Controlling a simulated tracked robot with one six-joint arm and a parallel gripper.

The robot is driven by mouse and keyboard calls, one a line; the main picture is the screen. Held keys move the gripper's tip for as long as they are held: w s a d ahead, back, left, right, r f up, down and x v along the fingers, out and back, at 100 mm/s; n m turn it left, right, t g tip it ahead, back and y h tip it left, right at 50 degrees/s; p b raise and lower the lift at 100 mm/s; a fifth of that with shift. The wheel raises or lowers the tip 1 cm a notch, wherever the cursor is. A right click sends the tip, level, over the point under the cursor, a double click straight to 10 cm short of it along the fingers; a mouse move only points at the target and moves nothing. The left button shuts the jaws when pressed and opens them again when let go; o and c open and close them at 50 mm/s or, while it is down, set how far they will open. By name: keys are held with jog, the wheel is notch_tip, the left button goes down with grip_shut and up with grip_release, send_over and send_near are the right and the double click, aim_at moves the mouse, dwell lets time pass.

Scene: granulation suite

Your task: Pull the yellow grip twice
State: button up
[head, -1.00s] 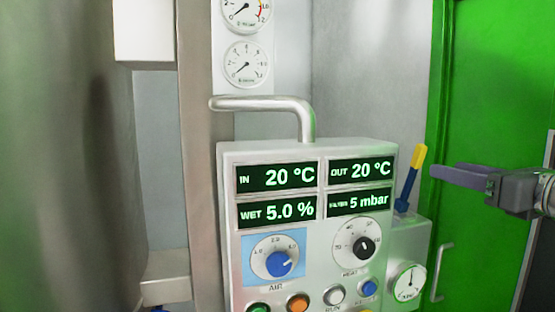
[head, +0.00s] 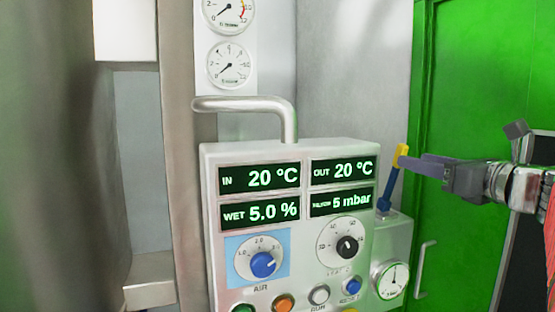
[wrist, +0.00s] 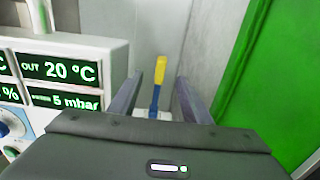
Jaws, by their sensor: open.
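The yellow grip (head: 401,155) tops a blue lever that rises from a small grey box (head: 388,232) on the panel's right side. The lever leans a little to the right in the head view. My gripper (head: 408,163) reaches in from the right, its fingertips at the height of the yellow grip. In the wrist view the yellow grip (wrist: 160,70) stands between the two open fingers, with space on both sides. My gripper (wrist: 158,92) is open and holds nothing. The far finger is hidden in the head view.
The control panel (head: 295,215) with displays, dials and buttons stands left of the lever. A pipe (head: 245,105) bends down into its top. A gauge (head: 390,278) sits below the lever. A green door (head: 470,110) with a handle (head: 424,270) is behind my arm.

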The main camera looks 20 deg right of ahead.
aim_at(400, 169)
jog(key=shift+w+a, duration=0.1)
jog(key=shift+w, duration=3.05)
jog(key=shift+c, duration=0.2)
jog(key=c, duration=1)
jog(key=shift+s+f, duration=0.35)
jog(key=shift+s, duration=0.4)
jog(key=shift+s+f, duration=0.35)
jog(key=shift+s, duration=0.4)
jog(key=shift+s+f, duration=0.95)
jog(key=shift+s, duration=0.3)
jog(key=shift+c, duration=0.3)
jog(key=shift+o, duration=0.2)
jog(key=shift+s+f, duration=0.1)
jog(key=shift+f, duration=0.05)
jog(key=shift+c, duration=0.2)
